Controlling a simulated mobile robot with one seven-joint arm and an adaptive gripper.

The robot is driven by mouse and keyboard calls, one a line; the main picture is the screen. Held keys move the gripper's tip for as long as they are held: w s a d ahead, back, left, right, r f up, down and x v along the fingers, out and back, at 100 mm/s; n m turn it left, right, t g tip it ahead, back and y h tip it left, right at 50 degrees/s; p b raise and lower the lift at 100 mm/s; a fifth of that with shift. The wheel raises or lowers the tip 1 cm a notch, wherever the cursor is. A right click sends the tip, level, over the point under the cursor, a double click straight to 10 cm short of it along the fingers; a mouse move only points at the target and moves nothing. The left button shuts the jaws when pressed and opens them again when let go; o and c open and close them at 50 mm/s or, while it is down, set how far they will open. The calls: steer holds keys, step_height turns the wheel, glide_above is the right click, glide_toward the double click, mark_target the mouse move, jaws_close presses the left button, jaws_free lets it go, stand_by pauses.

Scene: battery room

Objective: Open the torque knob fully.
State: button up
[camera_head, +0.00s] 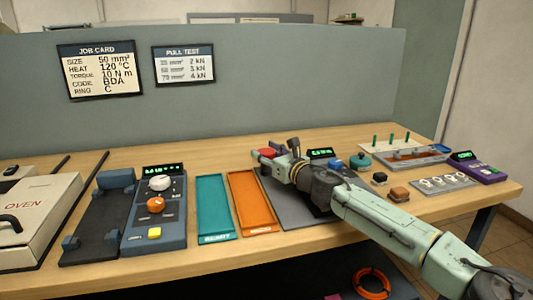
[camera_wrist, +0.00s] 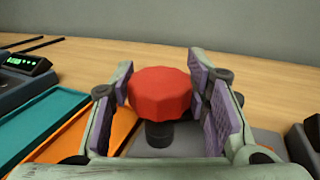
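A red faceted knob (camera_wrist: 160,92) on a short black post (camera_wrist: 159,134) stands between the two fingers of my gripper (camera_wrist: 162,88) in the wrist view. I take it for the torque knob, but no label on it is readable. The purple pads come very close to both its sides; contact or a thin gap cannot be told. In the head view, red of the knob (camera_head: 267,153) shows at the end of my gripper (camera_head: 266,158), above the grey plate (camera_head: 290,211). My arm hides part of that station. A small green display (camera_head: 320,153) is behind it.
Orange (camera_head: 252,203) and teal (camera_head: 213,208) trays lie left of the grey plate. Further left are a blue panel (camera_head: 173,215) with white and orange knobs, and an oven (camera_head: 38,215). Small blocks and a rack (camera_head: 415,158) stand to the right. A grey partition (camera_head: 270,85) closes the back.

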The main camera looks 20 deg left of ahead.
steer(key=o, duration=0.4)
steer(key=shift+o, duration=0.2)
step_height(320, 180, up, 10)
steer(key=shift+r, duration=0.1)
stand_by(0.3)
